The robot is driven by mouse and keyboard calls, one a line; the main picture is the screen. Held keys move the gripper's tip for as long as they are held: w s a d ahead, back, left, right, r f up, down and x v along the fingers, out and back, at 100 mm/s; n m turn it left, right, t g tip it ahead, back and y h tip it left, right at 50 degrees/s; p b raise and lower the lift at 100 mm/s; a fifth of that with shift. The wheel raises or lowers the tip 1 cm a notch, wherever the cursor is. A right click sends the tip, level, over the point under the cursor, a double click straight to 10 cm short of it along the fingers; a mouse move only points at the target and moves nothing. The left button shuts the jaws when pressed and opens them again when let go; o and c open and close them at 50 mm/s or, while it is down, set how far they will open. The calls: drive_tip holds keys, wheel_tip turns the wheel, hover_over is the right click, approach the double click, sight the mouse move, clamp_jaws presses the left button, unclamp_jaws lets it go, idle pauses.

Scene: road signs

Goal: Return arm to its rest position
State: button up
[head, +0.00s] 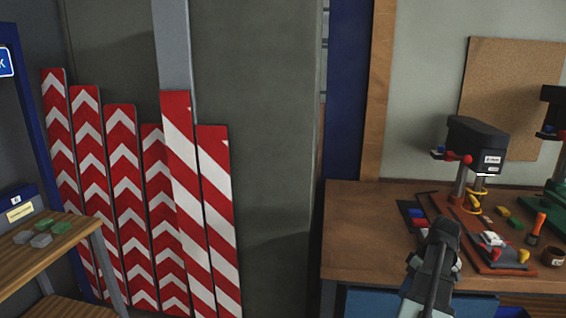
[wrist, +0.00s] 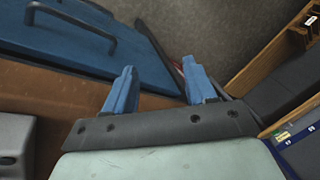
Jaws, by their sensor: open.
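My gripper shows in the wrist view (wrist: 160,88), with its two blue fingers spread apart and nothing between them. Beyond the fingers are a brown surface and a blue panel with a dark handle. In the head view, a dark grey part of my arm (head: 434,262) stands at the lower right, in front of the wooden workbench (head: 350,230). The fingers cannot be made out in the head view.
Red-and-white striped boards (head: 180,200) lean against the wall at left. A wooden shelf (head: 40,255) with small grey and green blocks stands at the lower left. A drill press (head: 476,140), a red tray and small tools occupy the bench. Its left part is clear.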

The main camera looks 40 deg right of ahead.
drive_tip(key=w+a+f+g+y, duration=0.1)
drive_tip(key=w+a+f+g, duration=0.35)
drive_tip(key=a+f, duration=1.05)
drive_tip(key=w+a+f+g, duration=0.1)
drive_tip(key=w+a+f, duration=0.6)
drive_tip(key=a+f, duration=0.8)
drive_tip(key=s+a+f+g+h, duration=0.1)
drive_tip(key=s+a+f, duration=0.2)
drive_tip(key=a+f, duration=0.3)
drive_tip(key=s+a+f+g+h, duration=0.15)
drive_tip(key=a+f, duration=0.25)
drive_tip(key=a, duration=0.4)
drive_tip(key=s+a+f+h, duration=0.2)
drive_tip(key=s+a+f, duration=0.5)
drive_tip(key=s+a, duration=0.2)
drive_tip(key=s, duration=0.2)
drive_tip(key=shift+s+f+g, duration=0.3)
drive_tip(key=shift+s+f, duration=0.1)
drive_tip(key=shift+c, duration=0.4)
